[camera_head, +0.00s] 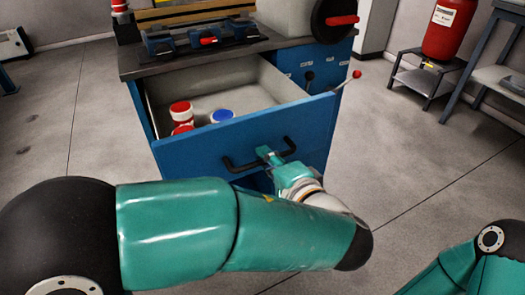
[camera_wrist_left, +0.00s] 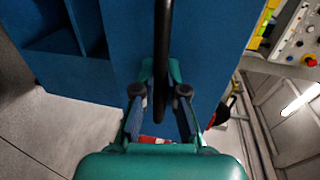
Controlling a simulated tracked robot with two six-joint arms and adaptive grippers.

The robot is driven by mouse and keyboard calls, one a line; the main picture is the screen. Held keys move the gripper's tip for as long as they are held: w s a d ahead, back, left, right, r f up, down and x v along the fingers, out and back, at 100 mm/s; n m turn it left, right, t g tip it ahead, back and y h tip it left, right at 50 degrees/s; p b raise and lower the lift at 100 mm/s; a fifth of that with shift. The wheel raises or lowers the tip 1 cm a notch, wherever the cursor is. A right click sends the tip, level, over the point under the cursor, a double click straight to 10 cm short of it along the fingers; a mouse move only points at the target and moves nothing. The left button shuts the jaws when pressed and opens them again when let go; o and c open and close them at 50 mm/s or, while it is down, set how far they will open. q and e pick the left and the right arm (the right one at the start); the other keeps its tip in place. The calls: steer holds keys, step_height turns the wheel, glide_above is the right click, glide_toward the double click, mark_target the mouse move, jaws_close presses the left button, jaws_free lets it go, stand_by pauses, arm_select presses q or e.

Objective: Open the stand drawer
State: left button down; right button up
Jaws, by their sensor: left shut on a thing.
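The blue stand (camera_head: 140,107) has its drawer (camera_head: 200,153) pulled well out, so the grey inside shows. A black bar handle (camera_head: 240,166) is on the drawer's blue front. My left gripper (camera_head: 268,155) is shut on the handle near its middle. In the left wrist view the dark handle (camera_wrist_left: 163,60) runs down between the fingers of my left gripper (camera_wrist_left: 160,95). Red-and-white containers (camera_head: 181,113) and a blue-lidded one (camera_head: 222,116) stand in the drawer. My right gripper is out of view; only part of my right arm shows at the lower right.
A machine with a red-handled black wheel (camera_head: 333,20) and a blue vise-like fixture (camera_head: 205,41) sit on the stand's dark top. A lever with a red knob (camera_head: 356,74) sticks out at right. A red cylinder (camera_head: 449,28) stands on a small table (camera_head: 423,75). The floor around is clear.

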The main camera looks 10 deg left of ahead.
arm_select(q)
steer(key=shift+s+d+f, duration=0.2)
steer(key=shift+s+d, duration=0.2)
steer(key=shift+s, duration=0.3)
steer(key=c, duration=1.2)
jaws_free()
steer(key=shift+r, duration=0.1)
steer(key=shift+r, duration=0.1)
